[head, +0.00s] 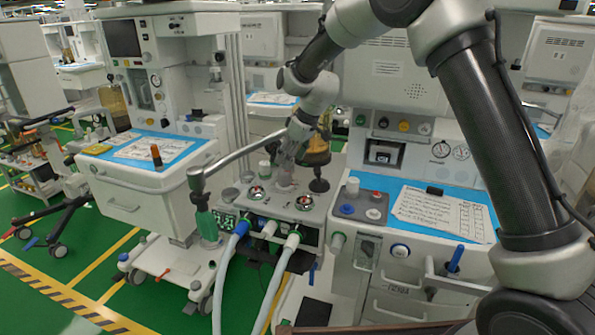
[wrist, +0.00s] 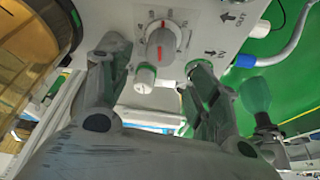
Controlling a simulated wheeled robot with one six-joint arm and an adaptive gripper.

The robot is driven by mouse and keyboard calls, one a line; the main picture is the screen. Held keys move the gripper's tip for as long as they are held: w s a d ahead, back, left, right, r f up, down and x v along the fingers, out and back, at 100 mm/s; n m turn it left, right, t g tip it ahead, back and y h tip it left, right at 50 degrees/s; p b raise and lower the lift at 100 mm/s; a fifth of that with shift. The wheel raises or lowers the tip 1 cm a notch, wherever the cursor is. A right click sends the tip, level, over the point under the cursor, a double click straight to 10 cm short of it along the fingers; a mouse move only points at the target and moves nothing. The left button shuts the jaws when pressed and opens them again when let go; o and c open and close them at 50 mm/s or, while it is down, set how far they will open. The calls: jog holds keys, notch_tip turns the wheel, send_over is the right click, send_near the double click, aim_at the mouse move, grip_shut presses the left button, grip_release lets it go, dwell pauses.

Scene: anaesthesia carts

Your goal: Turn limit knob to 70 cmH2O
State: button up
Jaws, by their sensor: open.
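The limit knob (wrist: 161,45) is a round grey-white knob with a red pointer line, set on a pale panel with a printed scale around it in the wrist view. Its red line runs roughly up and down in the picture; the scale numbers are too small to read. My gripper (wrist: 157,62) is open, with one finger on each side of the knob and visible gaps between. In the head view my gripper (head: 287,160) points down over the breathing block (head: 310,212) of the middle cart. The knob cannot be made out clearly there.
A small white cylinder (wrist: 145,79) stands just below the knob in the wrist view. An amber canister (head: 318,152) is close to my gripper on the right. A metal arm with a green bag (head: 207,226) and white hoses (head: 278,272) are at the block's front left.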

aim_at(284, 171)
jog(key=x, duration=0.7)
jog(key=shift+d+f, duration=0.1)
jog(key=shift+f, duration=0.1)
jog(key=c, duration=1)
